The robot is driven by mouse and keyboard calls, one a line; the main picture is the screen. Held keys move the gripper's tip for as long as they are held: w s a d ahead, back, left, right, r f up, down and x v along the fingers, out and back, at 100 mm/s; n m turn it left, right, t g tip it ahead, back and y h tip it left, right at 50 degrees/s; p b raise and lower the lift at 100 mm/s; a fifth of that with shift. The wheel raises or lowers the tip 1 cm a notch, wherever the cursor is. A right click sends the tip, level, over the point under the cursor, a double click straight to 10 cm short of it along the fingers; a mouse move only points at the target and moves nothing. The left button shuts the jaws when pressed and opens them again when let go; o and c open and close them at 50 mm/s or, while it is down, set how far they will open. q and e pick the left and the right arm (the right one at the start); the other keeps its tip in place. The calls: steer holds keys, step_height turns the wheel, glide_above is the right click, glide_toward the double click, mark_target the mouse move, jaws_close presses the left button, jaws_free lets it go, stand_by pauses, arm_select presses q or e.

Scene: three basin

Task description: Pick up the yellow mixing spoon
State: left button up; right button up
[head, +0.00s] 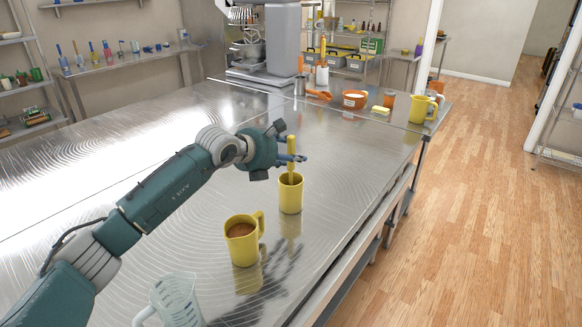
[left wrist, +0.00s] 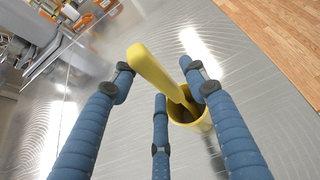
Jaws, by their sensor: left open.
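The yellow mixing spoon (head: 291,147) stands upright in a yellow mug (head: 291,196) on the steel table. In the left wrist view the spoon (left wrist: 153,68) slants across the picture, its lower end inside the mug (left wrist: 192,117). My left gripper (head: 295,158) is at the spoon, above the mug's rim. In the left wrist view its blue fingers (left wrist: 158,84) are open, with the spoon's handle between or just beyond the tips. I cannot tell whether they touch it. My right gripper is not in view.
Nearer stands a yellow mug with brown contents (head: 242,242), and a clear measuring jug (head: 177,302) at the bottom edge. At the far end are a grey mixer (head: 272,45), an orange bowl (head: 354,99), a sponge (head: 380,110) and another yellow mug (head: 421,109). The table's middle is clear.

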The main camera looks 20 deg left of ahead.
arm_select(q)
steer(key=shift+w+f, duration=0.1)
steer(key=shift+w, duration=0.05)
jaws_close()
stand_by(0.4)
step_height(320, 180, up, 20)
steer(key=b, duration=0.3)
